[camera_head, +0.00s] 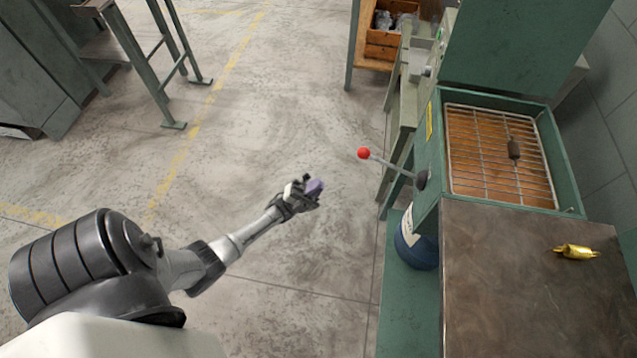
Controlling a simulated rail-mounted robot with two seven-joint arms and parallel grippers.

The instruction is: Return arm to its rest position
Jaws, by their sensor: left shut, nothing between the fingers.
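My left arm reaches in from the lower left, stretched toward the middle of the picture. My left gripper (314,187) is shut and empty, with purple-grey fingertips. It is over the open concrete floor, apart from the machine and left of the lever with a red ball knob (364,153). My right gripper is not in view.
The green machine (429,180) stands at the right, with a wire rack (480,170) holding a dark cylinder (514,148). A brass-coloured part (575,252) lies on the brown worktop (510,300). A blue container (416,245) stands below. Floor at left centre is clear.

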